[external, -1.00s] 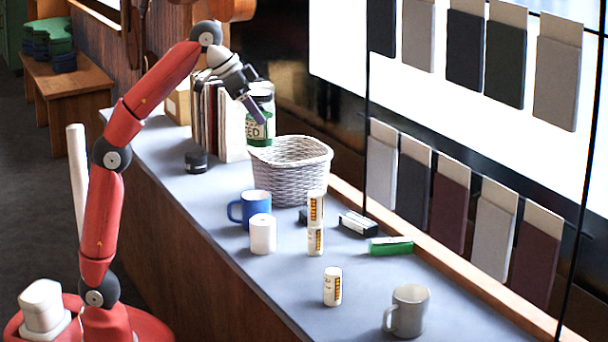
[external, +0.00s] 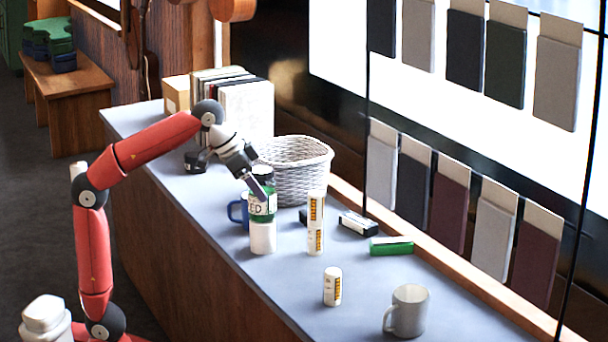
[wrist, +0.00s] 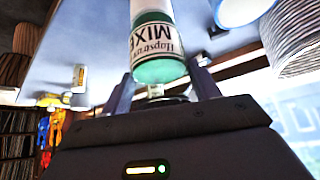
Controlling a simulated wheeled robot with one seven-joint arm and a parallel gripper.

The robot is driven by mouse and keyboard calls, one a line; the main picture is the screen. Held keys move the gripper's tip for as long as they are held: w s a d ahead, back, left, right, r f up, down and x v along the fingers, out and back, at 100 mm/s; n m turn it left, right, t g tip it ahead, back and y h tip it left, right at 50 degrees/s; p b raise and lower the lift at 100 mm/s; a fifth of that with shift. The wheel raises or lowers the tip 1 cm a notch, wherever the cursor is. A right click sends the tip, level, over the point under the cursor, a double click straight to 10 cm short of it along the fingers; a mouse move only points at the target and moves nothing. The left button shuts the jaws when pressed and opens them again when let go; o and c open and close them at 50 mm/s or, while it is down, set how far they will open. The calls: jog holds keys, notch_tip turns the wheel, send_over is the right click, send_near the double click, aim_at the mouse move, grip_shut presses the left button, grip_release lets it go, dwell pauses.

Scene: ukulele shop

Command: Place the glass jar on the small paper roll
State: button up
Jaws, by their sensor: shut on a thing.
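The glass jar (external: 262,207), with green contents and a white label, is upright in my gripper (external: 258,188). My gripper is shut on its upper part. In the external view the jar is directly above the small white paper roll (external: 263,239), with no clear gap between them; I cannot tell whether its weight rests there. The wrist view shows the jar's label (wrist: 153,42) upside down between the fingers of my gripper (wrist: 163,88). The roll stands upright on the counter, its top hidden by the jar.
A blue mug (external: 236,210) stands close behind the roll, partly hidden. A wicker basket (external: 300,172) is behind it. Stacked battery-like cylinders (external: 315,222) stand to the right. A grey mug (external: 408,311) is at the front right. The counter (external: 285,290) is clear in front of the roll.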

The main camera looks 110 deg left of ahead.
jog(key=shift+f, duration=0.2)
jog(key=shift+f, duration=0.1)
jog(key=o, duration=1.2)
jog(key=shift+r, duration=0.25)
jog(key=p+v, duration=0.4)
jog(key=v, duration=0.8)
